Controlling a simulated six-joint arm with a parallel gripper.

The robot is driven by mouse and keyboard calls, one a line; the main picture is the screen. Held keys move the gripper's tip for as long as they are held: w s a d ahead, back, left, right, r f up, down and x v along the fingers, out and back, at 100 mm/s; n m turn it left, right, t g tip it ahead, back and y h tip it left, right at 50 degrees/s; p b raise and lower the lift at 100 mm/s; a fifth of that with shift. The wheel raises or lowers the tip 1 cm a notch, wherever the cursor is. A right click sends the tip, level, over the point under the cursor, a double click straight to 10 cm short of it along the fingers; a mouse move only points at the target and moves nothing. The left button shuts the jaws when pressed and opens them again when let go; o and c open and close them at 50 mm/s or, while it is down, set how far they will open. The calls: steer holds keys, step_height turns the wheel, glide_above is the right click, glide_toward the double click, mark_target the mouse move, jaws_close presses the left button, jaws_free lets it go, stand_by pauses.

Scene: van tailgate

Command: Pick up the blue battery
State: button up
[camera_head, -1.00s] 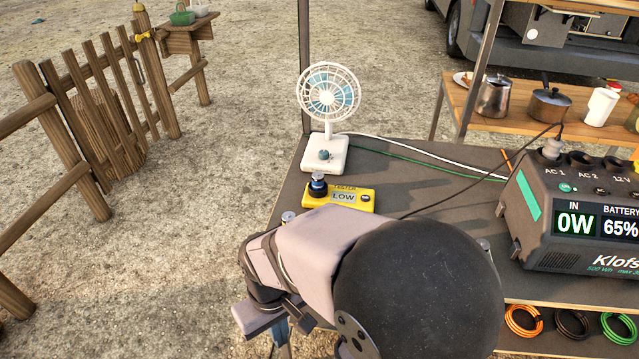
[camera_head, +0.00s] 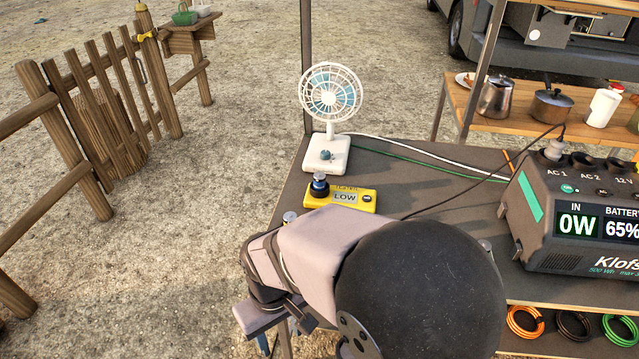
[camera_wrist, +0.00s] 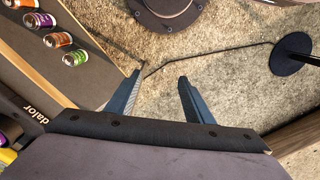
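A small upright cylinder with a dark blue body and a silver top (camera_head: 318,183) stands at the left end of the yellow tester (camera_head: 352,201), whose display reads LOW. It looks like the blue battery. A second silver-topped piece (camera_head: 289,217) shows just behind my arm; most of it is hidden. My gripper is low at the near left edge of the table in the head view, largely hidden by my arm. In the wrist view my gripper (camera_wrist: 158,84) has its two fingers well apart, with only gravelly ground between them. The blue battery is not seen in the wrist view.
A white fan (camera_head: 328,115) stands behind the tester. The power station (camera_head: 580,215) is at the right, with cables crossing the table. In the wrist view, several colourful cylinders (camera_wrist: 57,40) lie on a dark surface at upper left; a dark round base (camera_wrist: 293,54) is at right.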

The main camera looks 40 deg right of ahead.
mark_target(319, 176)
steer(key=shift+w, duration=0.1)
